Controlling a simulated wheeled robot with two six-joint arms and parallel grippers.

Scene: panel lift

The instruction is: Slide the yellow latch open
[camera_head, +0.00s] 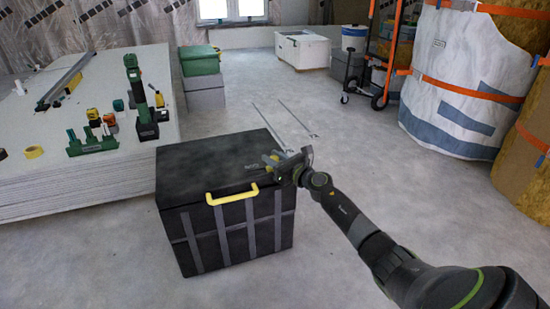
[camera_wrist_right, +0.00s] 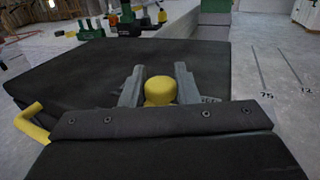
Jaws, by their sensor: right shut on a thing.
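The yellow latch (camera_wrist_right: 160,90) shows as a rounded yellow knob at the top of the black box (camera_head: 205,165). My right gripper (camera_head: 270,163) reaches in from the right to the box's right top edge. In the right wrist view its two grey fingers (camera_wrist_right: 160,86) stand on either side of the knob, shut on it. In the head view the fingers mostly hide the knob. The lid (camera_wrist_right: 90,75) lies flat and closed. My left gripper is not in view.
A yellow handle (camera_head: 232,194) sticks out from the box's front. A stack of white panels (camera_head: 80,185) with several tools stands close on the left. A green case (camera_head: 199,60) is behind the box. A hand truck (camera_head: 385,70) and wrapped bales (camera_head: 465,80) stand at the right. Floor between is clear.

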